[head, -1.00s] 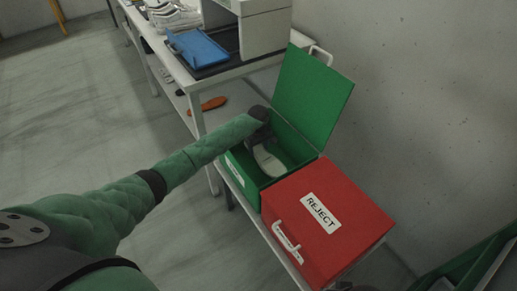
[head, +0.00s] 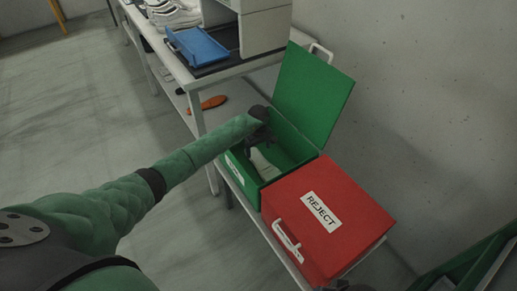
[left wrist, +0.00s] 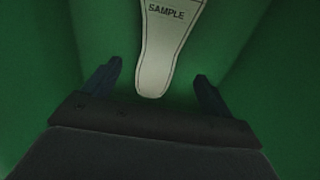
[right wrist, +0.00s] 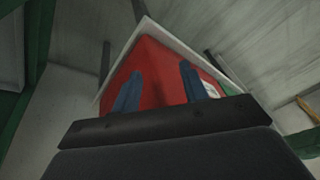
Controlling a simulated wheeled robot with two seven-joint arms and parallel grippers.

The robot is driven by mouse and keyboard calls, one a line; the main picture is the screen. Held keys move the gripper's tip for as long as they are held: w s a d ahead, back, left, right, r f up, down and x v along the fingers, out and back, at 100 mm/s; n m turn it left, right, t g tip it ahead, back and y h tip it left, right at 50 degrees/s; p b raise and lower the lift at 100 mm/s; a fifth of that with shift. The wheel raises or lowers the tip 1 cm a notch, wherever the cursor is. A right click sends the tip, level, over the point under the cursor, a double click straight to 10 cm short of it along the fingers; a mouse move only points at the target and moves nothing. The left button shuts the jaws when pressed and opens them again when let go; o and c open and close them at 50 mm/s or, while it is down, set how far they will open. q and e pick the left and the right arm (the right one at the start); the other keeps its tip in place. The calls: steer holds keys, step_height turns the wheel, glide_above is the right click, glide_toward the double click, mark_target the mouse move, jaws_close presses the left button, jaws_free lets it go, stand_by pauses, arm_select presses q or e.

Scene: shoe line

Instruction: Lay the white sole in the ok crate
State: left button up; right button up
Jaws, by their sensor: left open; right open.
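The white sole (head: 264,164) lies inside the open green crate (head: 245,184), partly hidden by my left gripper and the crate wall. In the left wrist view the sole (left wrist: 160,55), marked "SAMPLE", lies against green, its narrow end between and just beyond the fingertips. My left gripper (head: 260,140) reaches into the crate from the left. Its fingers (left wrist: 158,85) are apart, with visible gaps on both sides of the sole. My right gripper (right wrist: 157,85) is open and empty, below the red crate in its own view. The label on the green crate's front is too small to read.
The green lid (head: 313,95) stands open at the back. A closed red crate marked "REJECT" (head: 325,225) stands right beside the green one. A workbench with a blue tray (head: 196,46) and white shoes (head: 172,14) is behind. An orange sole (head: 212,102) lies on its lower shelf.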

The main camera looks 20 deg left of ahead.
arm_select(q)
step_height(320, 180, up, 8)
steer(key=b, duration=0.1)
steer(key=shift+f, duration=0.15)
arm_select(e)
steer(key=shift+w+a+f+t+y, duration=0.15)
steer(key=shift+a+f, duration=0.35)
steer(key=shift+f, duration=0.05)
steer(key=shift+w+a+f+t+y, duration=0.15)
steer(key=shift+a+f, duration=0.35)
steer(key=shift+f, duration=0.05)
steer(key=shift+w+r, duration=0.1)
